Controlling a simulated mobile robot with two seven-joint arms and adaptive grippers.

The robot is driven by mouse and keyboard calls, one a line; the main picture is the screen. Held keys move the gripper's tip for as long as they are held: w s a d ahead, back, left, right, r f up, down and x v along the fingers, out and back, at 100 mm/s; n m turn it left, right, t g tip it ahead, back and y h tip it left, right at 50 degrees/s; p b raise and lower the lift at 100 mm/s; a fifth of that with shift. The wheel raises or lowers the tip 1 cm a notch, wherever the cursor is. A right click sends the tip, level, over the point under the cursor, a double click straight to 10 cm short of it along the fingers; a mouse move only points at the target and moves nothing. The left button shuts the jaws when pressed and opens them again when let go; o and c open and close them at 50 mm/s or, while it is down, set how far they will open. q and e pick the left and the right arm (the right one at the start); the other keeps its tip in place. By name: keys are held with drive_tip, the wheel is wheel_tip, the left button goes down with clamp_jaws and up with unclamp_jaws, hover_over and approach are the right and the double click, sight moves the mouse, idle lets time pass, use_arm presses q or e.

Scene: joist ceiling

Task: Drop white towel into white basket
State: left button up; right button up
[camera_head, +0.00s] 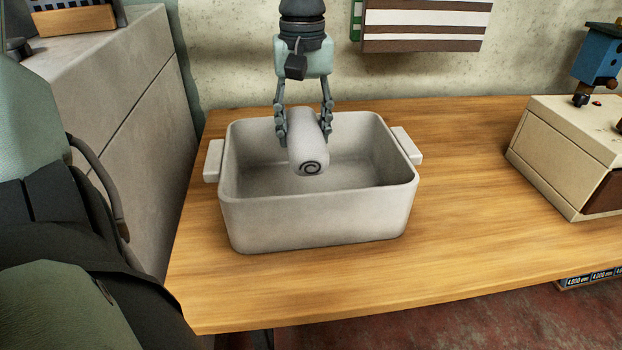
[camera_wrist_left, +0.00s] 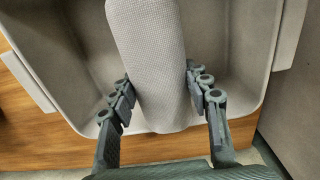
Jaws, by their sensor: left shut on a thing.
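The white towel (camera_head: 308,152) is rolled up, with a spiral at its near end. The white basket (camera_head: 318,215) is a deep rectangular tub with side handles, standing on the wooden table. My left gripper (camera_head: 303,132) comes down from above and is shut on the towel, one finger on each side. The towel is over the basket's opening, its lower end appearing inside the rim. In the left wrist view the towel (camera_wrist_left: 152,55) lies between the fingers (camera_wrist_left: 160,97), with the basket (camera_wrist_left: 235,45) behind it. Whether the towel touches the basket floor cannot be told. My right gripper is not in view.
The wooden table (camera_head: 470,230) is clear around the basket's front and right. A beige box-like machine (camera_head: 560,150) stands at the right. A grey cabinet (camera_head: 150,120) borders the table on the left. A wall stands behind, with a striped panel (camera_head: 425,25).

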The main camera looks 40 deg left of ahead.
use_arm(q)
drive_tip(key=o, duration=1.3)
wheel_tip(320, 180, up, 12)
drive_tip(key=shift+f, duration=0.1)
wheel_tip(320, 180, down, 12)
drive_tip(key=shift+r, duration=0.25)
drive_tip(key=shift+w+r, duration=0.1)
drive_tip(key=shift+r, duration=1.65)
